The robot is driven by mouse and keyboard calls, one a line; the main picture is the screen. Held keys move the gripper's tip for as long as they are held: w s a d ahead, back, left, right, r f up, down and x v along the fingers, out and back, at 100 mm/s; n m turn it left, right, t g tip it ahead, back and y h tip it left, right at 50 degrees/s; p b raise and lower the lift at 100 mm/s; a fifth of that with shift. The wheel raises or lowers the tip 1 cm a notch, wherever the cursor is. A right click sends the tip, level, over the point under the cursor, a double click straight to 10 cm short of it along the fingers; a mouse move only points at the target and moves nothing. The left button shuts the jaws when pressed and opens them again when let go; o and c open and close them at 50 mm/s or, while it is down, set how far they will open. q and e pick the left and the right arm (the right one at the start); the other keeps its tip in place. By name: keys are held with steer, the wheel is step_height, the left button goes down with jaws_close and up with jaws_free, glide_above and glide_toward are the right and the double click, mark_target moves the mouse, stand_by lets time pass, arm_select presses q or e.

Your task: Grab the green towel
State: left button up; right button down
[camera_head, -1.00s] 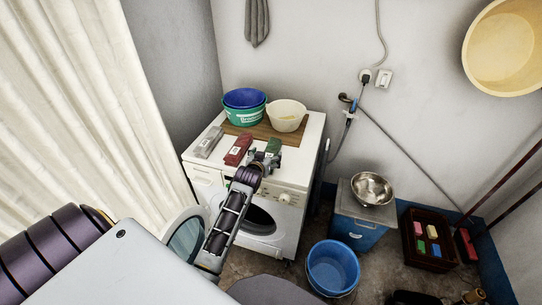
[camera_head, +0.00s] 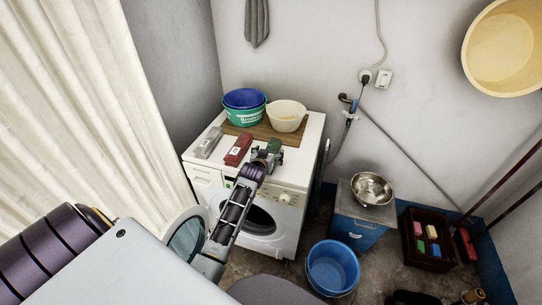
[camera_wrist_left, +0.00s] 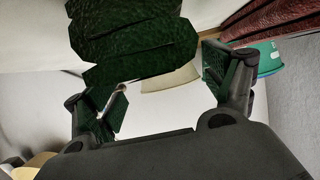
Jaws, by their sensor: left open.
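The green towel (camera_head: 274,145) lies folded on top of the white washing machine, near its front right. My left gripper (camera_head: 265,157) is right in front of it and hides part of it in the head view. In the left wrist view the dark green towel (camera_wrist_left: 135,40) fills the top middle, ahead of the fingers. The left gripper's two fingers (camera_wrist_left: 163,85) are spread apart with nothing held between them. Whether a finger touches the towel I cannot tell. My right gripper is not in view.
A red towel (camera_head: 238,150) and a grey towel (camera_head: 208,143) lie to the left on the washing machine (camera_head: 297,160). Behind stand a teal basin (camera_head: 243,115) with a blue one in it and a cream bowl (camera_head: 287,116). The machine's round door (camera_head: 187,241) hangs open below.

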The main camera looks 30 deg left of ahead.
arm_select(q)
steer(key=shift+x, duration=1.25)
steer(key=c, duration=1.2)
